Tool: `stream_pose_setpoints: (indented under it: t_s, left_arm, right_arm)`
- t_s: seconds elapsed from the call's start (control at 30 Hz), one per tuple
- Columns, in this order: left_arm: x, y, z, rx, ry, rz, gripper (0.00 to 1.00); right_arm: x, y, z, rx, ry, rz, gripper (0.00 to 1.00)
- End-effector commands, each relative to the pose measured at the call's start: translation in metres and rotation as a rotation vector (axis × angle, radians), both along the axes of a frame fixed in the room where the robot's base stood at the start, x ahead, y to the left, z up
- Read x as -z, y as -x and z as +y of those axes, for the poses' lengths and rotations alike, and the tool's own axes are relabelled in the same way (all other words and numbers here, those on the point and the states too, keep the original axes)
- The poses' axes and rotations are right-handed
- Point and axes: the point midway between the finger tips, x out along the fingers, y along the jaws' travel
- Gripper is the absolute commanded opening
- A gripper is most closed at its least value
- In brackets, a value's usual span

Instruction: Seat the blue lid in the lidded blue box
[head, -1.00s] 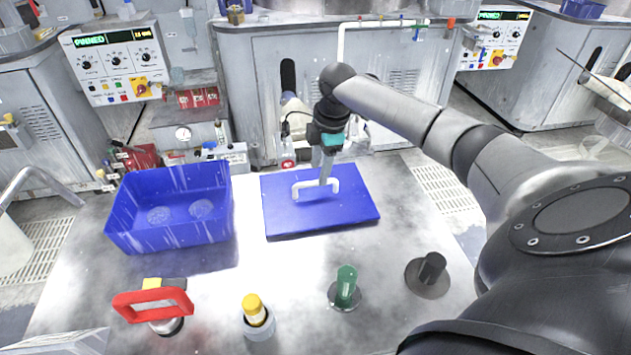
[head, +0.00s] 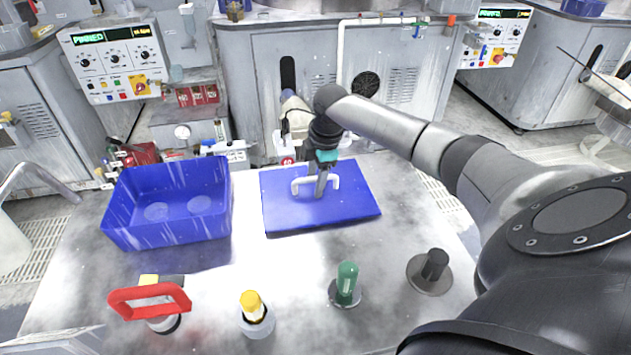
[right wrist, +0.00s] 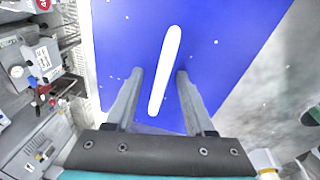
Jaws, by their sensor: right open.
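The blue lid (head: 345,205) lies flat on the table, right of the blue box, with a white bar handle (head: 335,182) on top. The lid and its handle (right wrist: 165,70) also fill much of the right wrist view. The open blue box (head: 170,232) stands on the table at the left; two round pale shapes show on its floor. My right gripper (head: 319,192) is at the lid's handle. In the right wrist view its two fingers (right wrist: 160,75) are apart, one on each side of the handle, and not closed on it. My left gripper is out of view.
Along the table's front stand a red-handled tool (head: 150,298), a yellow-topped piece (head: 254,310), a green-handled piece (head: 346,285) and a black-knobbed disc (head: 432,270). A machine cabinet (head: 250,90) stands behind the table. Bare tabletop lies in front of the lid.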

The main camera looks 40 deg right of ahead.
Motion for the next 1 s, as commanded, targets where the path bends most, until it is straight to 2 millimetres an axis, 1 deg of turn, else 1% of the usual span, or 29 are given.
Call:
stream_pose_setpoints:
  t_s: [0.17, 0.63, 1.0]
  left_arm:
    - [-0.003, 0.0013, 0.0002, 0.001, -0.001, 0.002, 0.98]
    - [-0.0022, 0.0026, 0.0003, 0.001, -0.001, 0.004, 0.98]
    - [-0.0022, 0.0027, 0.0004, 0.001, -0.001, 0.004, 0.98]
  right_arm:
    - [0.0018, 0.0002, 0.0, 0.0, 0.0, 0.001, 0.53]
    - [0.0021, 0.0002, 0.0002, 0.0, 0.0, 0.001, 0.0]
    - [0.0021, 0.0002, 0.0001, -0.001, 0.0, 0.001, 0.0]
